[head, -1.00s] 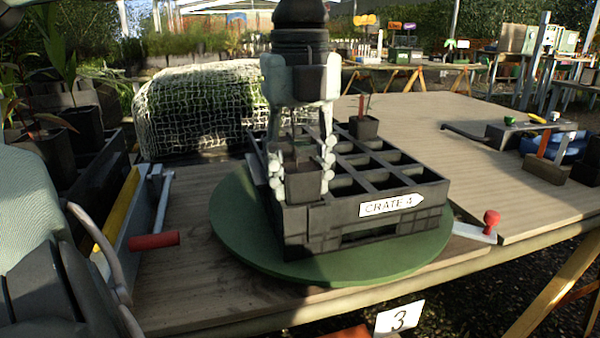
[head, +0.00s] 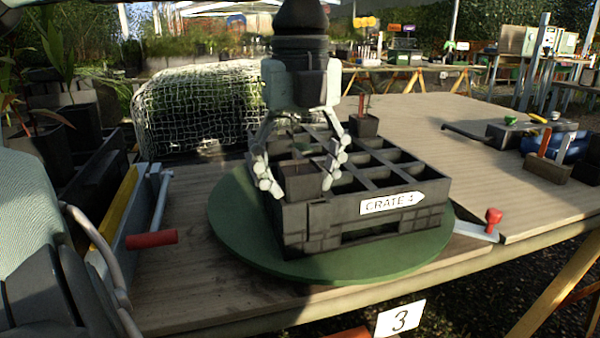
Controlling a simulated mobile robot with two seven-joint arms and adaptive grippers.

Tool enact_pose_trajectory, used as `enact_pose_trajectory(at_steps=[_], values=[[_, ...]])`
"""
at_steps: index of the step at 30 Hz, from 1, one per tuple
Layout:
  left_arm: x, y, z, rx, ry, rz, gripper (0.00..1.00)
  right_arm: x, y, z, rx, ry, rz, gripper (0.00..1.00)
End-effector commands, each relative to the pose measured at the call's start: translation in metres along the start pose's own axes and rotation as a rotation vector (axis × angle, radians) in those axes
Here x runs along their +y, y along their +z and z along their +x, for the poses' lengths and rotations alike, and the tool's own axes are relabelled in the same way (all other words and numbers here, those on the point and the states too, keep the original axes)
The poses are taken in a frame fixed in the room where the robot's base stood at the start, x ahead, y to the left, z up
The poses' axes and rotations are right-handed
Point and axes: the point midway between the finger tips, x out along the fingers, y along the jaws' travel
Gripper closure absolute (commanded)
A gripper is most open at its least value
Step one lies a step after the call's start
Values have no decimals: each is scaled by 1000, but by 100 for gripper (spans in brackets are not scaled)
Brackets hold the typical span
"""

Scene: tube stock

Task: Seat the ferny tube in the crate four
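Crate four (head: 400,228) is a black, many-celled crate labelled "CRATE 4", standing on a round green turntable (head: 235,228). A dark square tube (head: 303,186) stands at the crate's front left corner, its upper part above the rim and its lower part hidden by the front wall. A little green shows at its top, too blurred to make out as fern. My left gripper (head: 300,180) points down over this tube, its fingers spread to either side of it, apparently clear of its walls.
Another tube (head: 364,125) with a reddish stem stands at the crate's back. A netted bale (head: 200,108) is behind left. A red-handled lever (head: 152,239) is at left, a red-knobbed latch (head: 493,217) at right. The tabletop (head: 430,115) behind right is mostly clear.

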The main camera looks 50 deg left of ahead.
Motion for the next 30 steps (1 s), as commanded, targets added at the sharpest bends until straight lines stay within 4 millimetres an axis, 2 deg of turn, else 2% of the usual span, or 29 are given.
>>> enact_pose_trajectory(at_steps=[16,20,23,30], values=[[1,0,-2,-5,3,1,35,0,-1,0,0,0,0,61],[0,1,-8,-8,2,0,35,0,-1,-1,0,0,0,61],[0,1,-22,-9,0,0,35,0,-1,-1,0,0,0,61],[0,1,-73,-10,-1,-1,35,0,-1,-1,0,0,0,61]])
